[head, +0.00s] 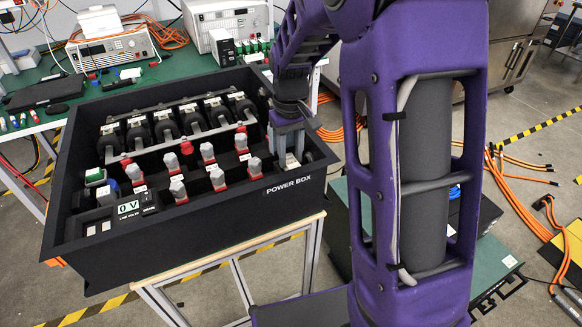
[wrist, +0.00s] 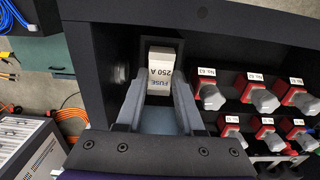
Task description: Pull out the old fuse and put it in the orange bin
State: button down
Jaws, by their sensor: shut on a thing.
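The old fuse (wrist: 161,62) is a pale block marked "FUSE 250 A". It sits in a dark recess at the corner of the black power box (head: 262,212). My gripper (head: 287,148) reaches down into the right-hand corner of the box in the head view. In the wrist view my gripper (wrist: 161,82) has its two grey fingers on either side of the fuse, shut on it. Whether the fuse is still seated in its holder cannot be told.
The box holds several red-based switches (head: 208,152) and a meter reading "0 V" (head: 128,208). It stands on a wood-topped frame (head: 230,252). A green bench (head: 170,70) with instruments is behind. Orange cables (head: 515,185) lie on the floor at right.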

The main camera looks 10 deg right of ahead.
aim_at(291, 161)
jog(key=shift+r+p, duration=1.2)
jog(key=shift+r, duration=0.4)
jog(key=shift+r, duration=0.1)
jog(key=shift+r+p, duration=1.65)
jog(key=shift+r, duration=0.25)
jog(key=shift+n, duration=0.3)
